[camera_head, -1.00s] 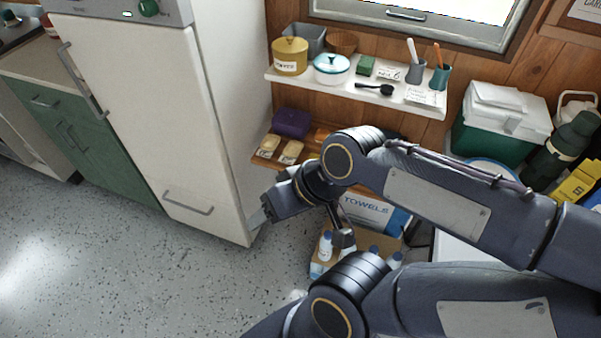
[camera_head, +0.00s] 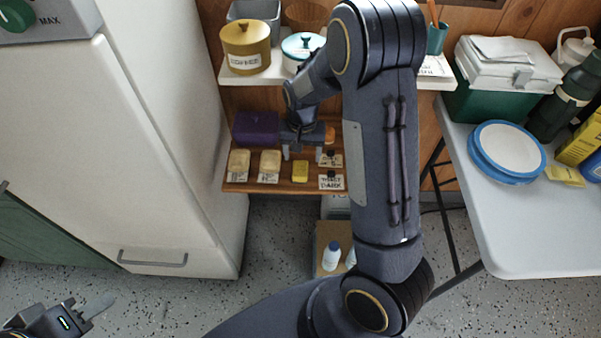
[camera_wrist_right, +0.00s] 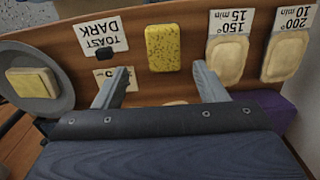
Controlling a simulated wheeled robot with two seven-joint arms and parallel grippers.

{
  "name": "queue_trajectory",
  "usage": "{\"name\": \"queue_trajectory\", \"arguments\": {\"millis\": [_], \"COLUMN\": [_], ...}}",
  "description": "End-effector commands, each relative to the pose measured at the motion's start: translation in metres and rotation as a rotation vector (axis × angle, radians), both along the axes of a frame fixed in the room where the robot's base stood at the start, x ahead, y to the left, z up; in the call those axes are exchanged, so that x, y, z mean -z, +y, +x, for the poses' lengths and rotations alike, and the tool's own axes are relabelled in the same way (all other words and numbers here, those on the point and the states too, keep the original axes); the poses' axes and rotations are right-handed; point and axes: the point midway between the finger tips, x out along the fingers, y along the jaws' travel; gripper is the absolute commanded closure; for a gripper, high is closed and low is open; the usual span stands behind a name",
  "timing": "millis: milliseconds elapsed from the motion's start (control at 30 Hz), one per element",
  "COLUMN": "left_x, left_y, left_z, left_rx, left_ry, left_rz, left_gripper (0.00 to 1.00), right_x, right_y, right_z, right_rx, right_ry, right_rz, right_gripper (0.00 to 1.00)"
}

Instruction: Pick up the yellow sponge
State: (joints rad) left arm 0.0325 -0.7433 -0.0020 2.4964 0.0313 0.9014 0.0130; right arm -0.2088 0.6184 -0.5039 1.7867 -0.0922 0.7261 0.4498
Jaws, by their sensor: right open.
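The yellow sponge (camera_head: 300,171) lies on the lower wooden shelf, between a tan pad and the dark-toast label. It also shows as a speckled yellow block in the right wrist view (camera_wrist_right: 163,48). My right gripper (camera_head: 301,155) is open over the shelf, just behind the sponge in the head view. In the right wrist view its two fingers (camera_wrist_right: 158,78) are spread, and the sponge lies just past their tips, between their lines, apparently untouched. My left gripper (camera_head: 88,312) is low at the left over the floor, partly cut off by the frame edge.
Two tan pads (camera_head: 269,163) with labels lie left of the sponge, and a purple box (camera_head: 256,129) stands behind them. The upper white shelf (camera_head: 240,79) overhangs, holding a coffee pot (camera_head: 246,48). A fridge (camera_head: 110,150) stands left; a table (camera_head: 500,240) stands right.

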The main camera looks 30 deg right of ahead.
Motion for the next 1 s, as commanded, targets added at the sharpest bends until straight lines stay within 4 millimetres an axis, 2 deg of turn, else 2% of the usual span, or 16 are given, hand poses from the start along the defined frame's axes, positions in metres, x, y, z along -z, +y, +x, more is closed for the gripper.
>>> {"name": "queue_trajectory", "arguments": {"millis": [433,767,1000], "left_x": [0.009,0.009,0.009], "left_y": [0.000,0.000,0.000], "left_z": [0.000,0.000,0.000], "left_rx": [0.000,0.000,0.000], "left_ry": [0.000,0.000,0.000], "left_rz": [0.000,0.000,0.000], "left_gripper": [0.64,0.64,0.64], "right_x": [0.060,0.066,0.066], "right_y": [0.006,0.006,0.006], "right_z": [-0.002,-0.001,-0.001], "right_rx": [-0.001,-0.001,-0.001], "right_ry": [0.003,-0.001,-0.001], "right_rz": [0.002,0.002,0.002], "right_gripper": [0.35,0.35,0.66]}}
